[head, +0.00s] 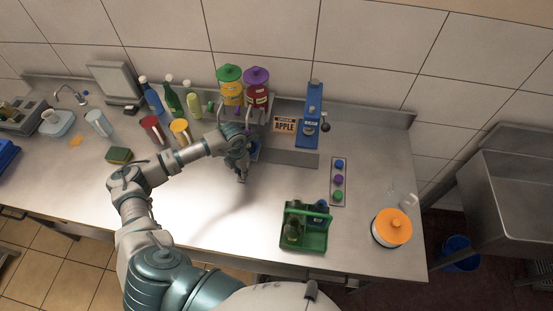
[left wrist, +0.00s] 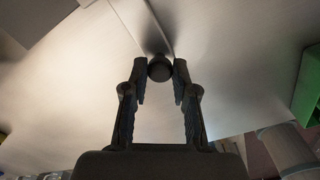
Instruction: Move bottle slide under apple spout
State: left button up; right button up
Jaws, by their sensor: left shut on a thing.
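My left gripper (head: 242,176) is over the counter in front of the dispensers. In the left wrist view its fingers (left wrist: 160,80) are shut on a dark round knob (left wrist: 160,68) at the end of a thin rod. I take this knob to be the bottle slide's handle; the arm hides most of the slide in the head view. A small blue thing (head: 256,151) shows beside the gripper, partly hidden. Two dispensers stand behind: yellow with a green lid (head: 230,90) and red with a purple lid (head: 257,90). An orange "APPLE" sign (head: 285,124) is right of them; their spouts are unclear.
A blue press (head: 312,115) stands right of the sign. A strip with coloured caps (head: 338,182), a green crate with bottles (head: 318,241) and an orange-lidded jar (head: 392,228) are to the right. Bottles, cups and a sponge (head: 119,155) are left. The front middle counter is clear.

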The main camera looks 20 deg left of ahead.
pick_arm(q)
jog(key=shift+s+a+b, duration=0.2)
jog(key=shift+s+a, duration=0.05)
jog(key=shift+a, duration=0.7)
jog(key=shift+s+a+b, duration=0.2)
jog(key=shift+a, duration=0.7)
jog(key=shift+s+a, duration=0.15)
jog(key=shift+a, duration=0.4)
jog(key=shift+s+a, duration=0.15)
jog(key=shift+a, duration=0.4)
jog(key=shift+s+a+b, duration=0.1)
jog(key=shift+a+b, duration=0.15)
jog(key=shift+b, duration=0.05)
